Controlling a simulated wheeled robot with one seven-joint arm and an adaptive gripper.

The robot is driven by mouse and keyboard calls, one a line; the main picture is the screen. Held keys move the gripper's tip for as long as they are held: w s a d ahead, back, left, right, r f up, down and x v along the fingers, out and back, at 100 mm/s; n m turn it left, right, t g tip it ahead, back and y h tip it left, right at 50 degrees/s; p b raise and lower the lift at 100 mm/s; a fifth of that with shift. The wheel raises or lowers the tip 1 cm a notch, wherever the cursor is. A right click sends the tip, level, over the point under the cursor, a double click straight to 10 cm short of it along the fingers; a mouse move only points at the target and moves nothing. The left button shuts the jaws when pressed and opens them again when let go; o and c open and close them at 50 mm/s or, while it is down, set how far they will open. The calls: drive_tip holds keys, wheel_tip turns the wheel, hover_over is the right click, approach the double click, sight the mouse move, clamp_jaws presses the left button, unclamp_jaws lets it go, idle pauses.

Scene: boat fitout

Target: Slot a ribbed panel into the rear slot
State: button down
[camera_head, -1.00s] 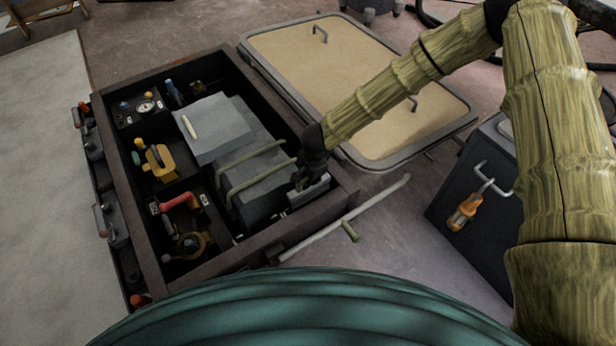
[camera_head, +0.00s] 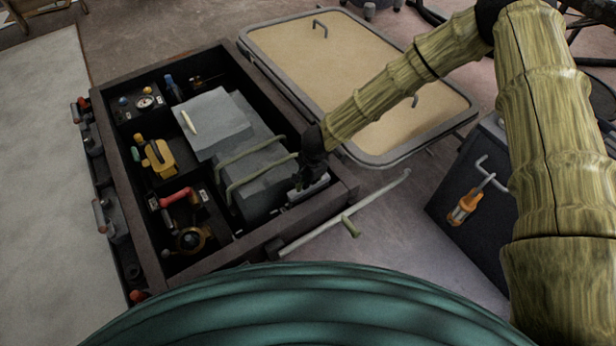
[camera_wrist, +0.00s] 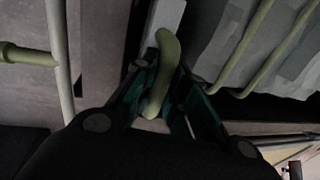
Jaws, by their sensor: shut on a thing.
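My gripper (camera_head: 304,182) is at the near right end of the open dark box (camera_head: 318,203), pointing down. In the wrist view my gripper (camera_wrist: 162,85) is shut on the curved green handle (camera_wrist: 164,50) of a pale panel. The panel's pale grey edge (camera_wrist: 167,16) shows beyond the handle. In the head view a strip of the panel (camera_head: 308,190) shows beside my fingers, just inside the box's near right wall. Its lower part is hidden in the box, so I cannot tell how it sits in the slot. Its ribs are not clear.
Two green bars (camera_head: 262,170) arch over grey blocks beside my gripper. A grey slab (camera_head: 214,128) with a pale handle lies farther back. Valves and gauges fill the box's left side. A pale rod (camera_head: 345,217) runs along outside the near wall. A tan-topped table (camera_head: 345,75) stands behind.

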sight(309, 190)
wheel_tip(309, 190, down, 6)
drive_tip(key=b, duration=0.1)
drive_tip(key=shift+f, duration=0.2)
idle(1.8)
drive_tip(key=c, duration=1.4)
unclamp_jaws()
drive_tip(key=shift+o, duration=0.2)
drive_tip(key=shift+s, duration=0.1)
wheel_tip(309, 190, up, 12)
drive_tip(key=s+d, duration=0.1)
drive_tip(key=shift+s, duration=0.3)
drive_tip(key=shift+d, duration=0.15)
